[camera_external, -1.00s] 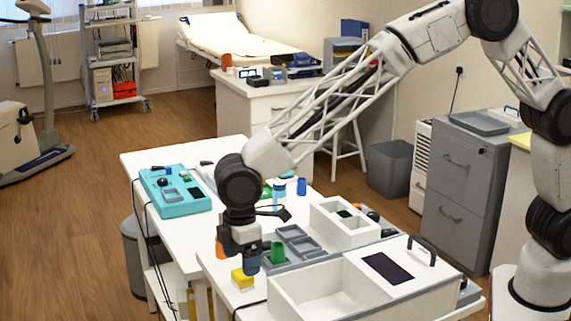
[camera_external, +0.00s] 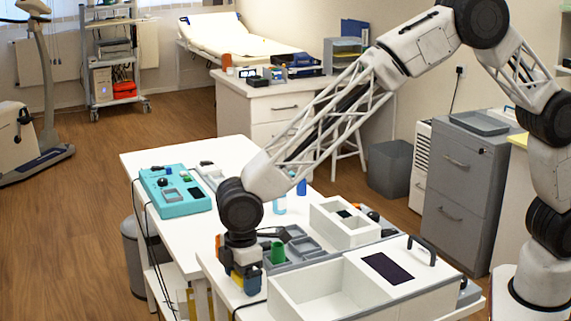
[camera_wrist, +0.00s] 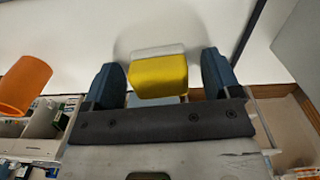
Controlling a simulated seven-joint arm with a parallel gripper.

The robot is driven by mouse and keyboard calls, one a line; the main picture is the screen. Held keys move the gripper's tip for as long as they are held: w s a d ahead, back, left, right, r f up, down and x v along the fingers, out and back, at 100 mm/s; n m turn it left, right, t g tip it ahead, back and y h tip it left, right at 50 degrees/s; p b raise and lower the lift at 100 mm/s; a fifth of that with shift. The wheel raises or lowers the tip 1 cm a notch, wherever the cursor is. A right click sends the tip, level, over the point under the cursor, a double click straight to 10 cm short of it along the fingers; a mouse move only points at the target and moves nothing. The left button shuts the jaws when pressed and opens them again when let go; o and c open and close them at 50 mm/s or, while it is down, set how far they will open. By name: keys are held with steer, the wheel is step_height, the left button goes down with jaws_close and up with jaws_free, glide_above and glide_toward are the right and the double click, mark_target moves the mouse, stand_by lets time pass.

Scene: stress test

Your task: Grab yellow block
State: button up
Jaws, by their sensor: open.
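The yellow block (camera_wrist: 160,76) lies on the white table and sits between the two blue fingers of my gripper (camera_wrist: 161,66) in the wrist view. The fingers are apart, with a gap showing on each side of the block. In the external view my gripper (camera_external: 245,281) is low over the table's near left part. The yellow block (camera_external: 237,278) is mostly hidden behind its fingers there.
An orange cylinder (camera_wrist: 24,84) stands close to the left of my gripper in the wrist view. A white open box (camera_external: 300,296) lies at the near right.

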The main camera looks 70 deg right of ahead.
steer(key=shift+c, duration=0.3)
steer(key=c, duration=0.9)
steer(key=shift+c, duration=0.2)
steer(key=shift+r, duration=0.1)
steer(key=shift+r, duration=0.8)
steer(key=shift+s+d+r, duration=0.1)
steer(key=shift+s+r, duration=0.05)
steer(key=shift+r, duration=0.8)
steer(key=s+d, duration=0.2)
steer(key=s, duration=0.2)
steer(key=s+d+r, duration=0.1)
steer(key=s+d, duration=0.2)
steer(key=s, duration=0.2)
steer(key=s+d, duration=0.2)
steer(key=s, duration=0.2)
steer(key=shift+s+d+r, duration=0.15)
steer(key=shift+s+d, duration=0.15)
steer(key=shift+d, duration=0.1)
